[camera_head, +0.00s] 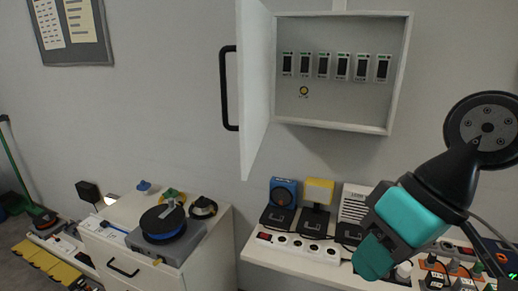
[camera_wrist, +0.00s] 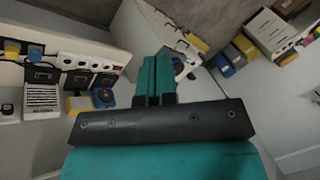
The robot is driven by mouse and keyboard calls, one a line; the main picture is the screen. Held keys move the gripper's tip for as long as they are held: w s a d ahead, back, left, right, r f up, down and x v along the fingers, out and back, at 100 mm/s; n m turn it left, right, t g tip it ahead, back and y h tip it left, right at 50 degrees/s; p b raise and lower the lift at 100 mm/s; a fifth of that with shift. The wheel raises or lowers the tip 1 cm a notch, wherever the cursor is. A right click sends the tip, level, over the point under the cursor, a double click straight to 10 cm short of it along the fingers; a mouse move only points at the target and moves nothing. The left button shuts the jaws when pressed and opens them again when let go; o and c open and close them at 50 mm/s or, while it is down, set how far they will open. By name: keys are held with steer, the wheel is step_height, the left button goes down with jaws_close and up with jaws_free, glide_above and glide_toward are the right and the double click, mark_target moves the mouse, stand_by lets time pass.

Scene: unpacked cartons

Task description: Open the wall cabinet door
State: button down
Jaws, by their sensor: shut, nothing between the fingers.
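The wall cabinet (camera_head: 397,70) hangs on the wall at top centre right in the head view. Its white door (camera_head: 256,90) stands swung open at the left side, jutting out from the wall, with a black bar handle (camera_head: 229,88) on its outer face. The cabinet's inside shows a row of several breakers and a round yellow button. My gripper (camera_head: 372,258) is at lower right, below and apart from the door and handle. Its teal fingers (camera_wrist: 155,80) are together and empty in the wrist view. The door and handle are not in the wrist view.
A white bench (camera_head: 290,262) with power sockets and several chargers runs below the cabinet. Yellow bins (camera_head: 45,258) lie at far left.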

steer(key=w+a+r+m+y, duration=0.1)
steer(key=w+a+m+y, duration=0.1)
steer(key=w, duration=0.6)
steer(key=w+a+r+m+y, duration=0.1)
steer(key=w+r+m+y, duration=0.15)
steer(key=w, duration=0.45)
steer(key=m+t+y+p, duration=0.1)
steer(key=m+t+y, duration=0.15)
steer(key=y, duration=0.25)
glide_toward(253, 159)
steer(key=shift+m+g+h, duration=0.25)
steer(key=shift+m, duration=0.15)
steer(key=p+x, duration=0.6)
steer(key=x, duration=0.1)
steer(key=shift+a+r, duration=0.1)
steer(key=shift+r, duration=0.15)
